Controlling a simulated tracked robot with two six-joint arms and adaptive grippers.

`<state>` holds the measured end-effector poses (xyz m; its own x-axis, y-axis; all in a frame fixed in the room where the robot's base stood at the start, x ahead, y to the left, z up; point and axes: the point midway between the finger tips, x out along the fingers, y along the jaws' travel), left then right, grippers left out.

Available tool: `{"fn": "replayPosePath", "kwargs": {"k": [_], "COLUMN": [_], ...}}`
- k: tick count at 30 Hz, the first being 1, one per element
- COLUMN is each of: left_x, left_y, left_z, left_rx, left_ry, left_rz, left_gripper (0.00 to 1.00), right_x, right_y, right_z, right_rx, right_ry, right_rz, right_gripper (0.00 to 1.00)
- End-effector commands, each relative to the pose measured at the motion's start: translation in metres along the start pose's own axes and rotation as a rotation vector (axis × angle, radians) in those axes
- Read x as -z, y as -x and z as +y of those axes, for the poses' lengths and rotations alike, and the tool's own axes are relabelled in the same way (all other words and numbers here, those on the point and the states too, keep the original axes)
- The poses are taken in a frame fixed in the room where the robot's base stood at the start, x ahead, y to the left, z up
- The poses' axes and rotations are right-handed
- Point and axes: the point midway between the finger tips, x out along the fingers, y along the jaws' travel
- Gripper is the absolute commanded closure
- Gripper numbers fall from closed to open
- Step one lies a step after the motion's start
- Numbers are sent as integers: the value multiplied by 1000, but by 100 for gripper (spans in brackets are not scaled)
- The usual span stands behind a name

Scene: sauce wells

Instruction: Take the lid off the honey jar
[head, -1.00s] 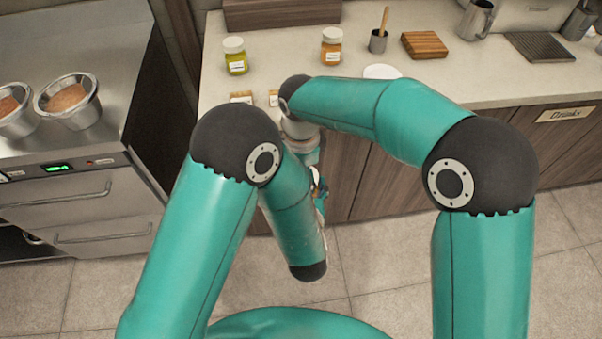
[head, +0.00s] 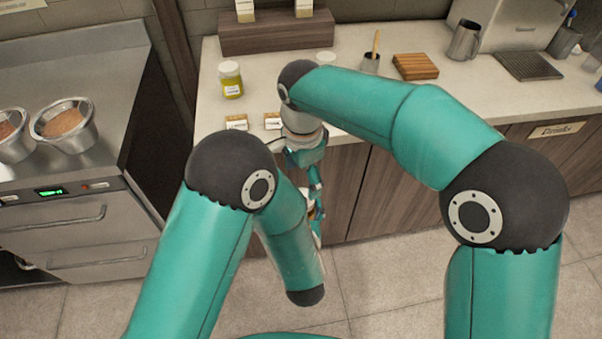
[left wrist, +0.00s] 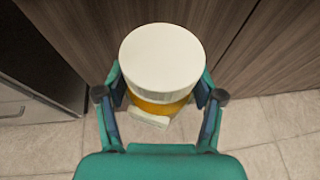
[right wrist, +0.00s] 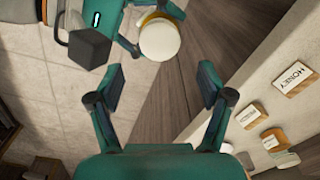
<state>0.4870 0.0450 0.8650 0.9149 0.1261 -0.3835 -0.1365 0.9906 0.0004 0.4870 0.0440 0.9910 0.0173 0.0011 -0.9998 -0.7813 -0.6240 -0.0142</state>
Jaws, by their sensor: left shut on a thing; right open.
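The honey jar has a wide white lid (left wrist: 162,62) over an amber body (left wrist: 160,108) with a pale label. My left gripper (left wrist: 162,95) is shut on the jar body below the lid, holding it in the air over the floor in front of the counter. The lid is on the jar. My right gripper (right wrist: 160,80) is open and empty. In the right wrist view the lid (right wrist: 159,40) lies ahead of its fingertips, not between them. In the head view my right gripper (head: 316,190) points down, and the jar is mostly hidden beside it.
A green-yellow jar (head: 231,82) and small cards (head: 237,122) stand on the counter (head: 290,88); one card reads HONEY (right wrist: 293,78). Another white lid (head: 326,58) shows behind my right arm. A wooden block (head: 415,66) is farther right.

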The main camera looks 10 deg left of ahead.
Motion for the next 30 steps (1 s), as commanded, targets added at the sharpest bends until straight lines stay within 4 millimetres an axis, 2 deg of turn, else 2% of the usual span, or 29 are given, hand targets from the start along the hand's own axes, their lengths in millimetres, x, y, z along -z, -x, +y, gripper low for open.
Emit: {"fn": "replayPosePath", "kwargs": {"k": [12,18,25,26,30], "left_x": [-1,-1,-1,-1,-1], "left_y": [0,0,0,0,0], "left_z": [0,0,0,0,0], "left_rx": [1,1,1,1,1], "left_ry": [1,1,1,1,1], "left_rz": [-4,-4,-4,-4,-4], "left_gripper": [100,100,100,100,100], "right_x": [0,0,0,0,0], "right_y": [-58,-70,-70,-70,-70], "right_z": [0,0,0,0,0], "right_rx": [-2,-1,0,0,0], "right_ry": [-1,-2,-2,-2,-1], "right_rz": [0,0,0,0,0], "right_gripper": [21,21,21,23,46]}}
